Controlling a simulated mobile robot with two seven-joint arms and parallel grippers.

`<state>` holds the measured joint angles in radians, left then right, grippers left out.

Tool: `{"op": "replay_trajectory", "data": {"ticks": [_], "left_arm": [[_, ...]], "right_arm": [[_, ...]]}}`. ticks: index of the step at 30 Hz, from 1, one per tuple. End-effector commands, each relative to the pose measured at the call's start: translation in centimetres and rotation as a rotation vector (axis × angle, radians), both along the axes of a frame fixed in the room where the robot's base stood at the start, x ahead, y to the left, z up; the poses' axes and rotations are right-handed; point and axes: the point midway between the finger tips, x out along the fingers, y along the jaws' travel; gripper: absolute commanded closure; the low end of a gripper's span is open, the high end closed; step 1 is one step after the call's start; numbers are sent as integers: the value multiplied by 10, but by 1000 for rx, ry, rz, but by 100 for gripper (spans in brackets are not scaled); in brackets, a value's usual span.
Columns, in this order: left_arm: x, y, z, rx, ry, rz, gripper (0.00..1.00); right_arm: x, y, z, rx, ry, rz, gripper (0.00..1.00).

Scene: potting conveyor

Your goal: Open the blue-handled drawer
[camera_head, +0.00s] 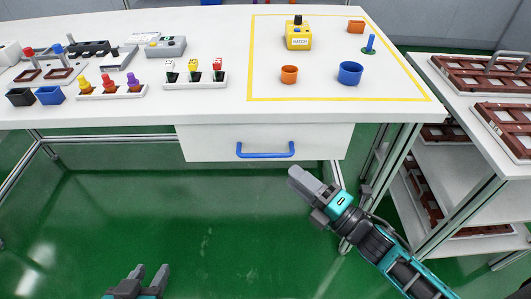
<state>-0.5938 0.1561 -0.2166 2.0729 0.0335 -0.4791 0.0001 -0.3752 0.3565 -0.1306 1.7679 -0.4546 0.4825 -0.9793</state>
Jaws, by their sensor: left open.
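The drawer (210,143) has a white front and sits under the white table's front edge. Its blue bar handle (265,155) is fixed across the middle of the front. The drawer front looks about flush with the table, so it appears closed. My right gripper (298,179) is below and just right of the handle, apart from it in the picture; its jaw gap cannot be made out from this angle. My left gripper (151,272) is at the bottom edge, low over the green floor, open and empty.
The white table (225,105) holds coloured knobs, small bins, a yellow button box (298,38), an orange cup (289,74) and a blue cup (349,74). A white shelf cart (468,185) with brown trays stands at the right. The floor before the drawer is clear.

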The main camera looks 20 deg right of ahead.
Motion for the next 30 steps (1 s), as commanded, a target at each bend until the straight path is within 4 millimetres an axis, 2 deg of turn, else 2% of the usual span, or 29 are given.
{"op": "replay_trajectory", "data": {"ticks": [6, 12, 18, 27, 30], "left_arm": [[-1, -2, -5, -7, 5, 5, 57], [-1, -2, -7, -10, 6, 7, 57], [-1, -2, -8, -9, 5, 7, 57], [1, 0, -7, -3, 0, 4, 57], [2, 0, -7, -1, -3, 4, 57]], "right_arm": [[41, 23, 7, 1, -3, 0, 64], [68, 38, 10, 2, 0, -1, 64], [80, 45, 12, 1, 0, -1, 64], [81, 46, 12, 1, 2, -1, 64], [81, 46, 12, 1, 2, -1, 74]]}}
